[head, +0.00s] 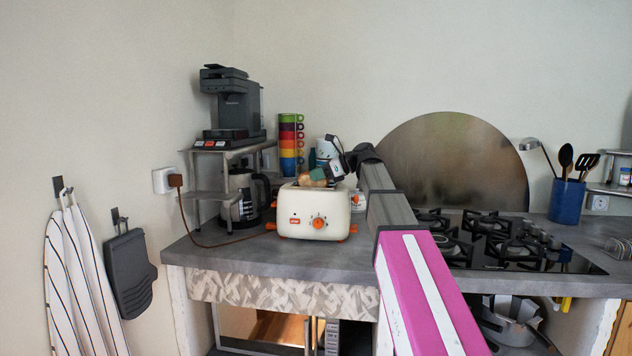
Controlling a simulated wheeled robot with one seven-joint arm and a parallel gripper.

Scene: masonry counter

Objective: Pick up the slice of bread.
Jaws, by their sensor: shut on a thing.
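The slice of bread (311,180) is a small tan-brown shape at the top of the cream toaster (306,222). My gripper (326,174) reaches in from the right, just above the toaster, and is shut on the slice of bread. The fingers and arm end hide part of the bread. I cannot tell how much of the bread is still inside the slot. The toaster has orange knobs and feet and stands upright on the grey counter (225,255).
A metal rack (208,150) with a coffee machine (236,105) stands left of the toaster, a kettle (246,198) beneath. Stacked coloured mugs (290,145) are behind. A gas hob (490,238) and blue utensil pot (566,202) are right. The counter's front left is clear.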

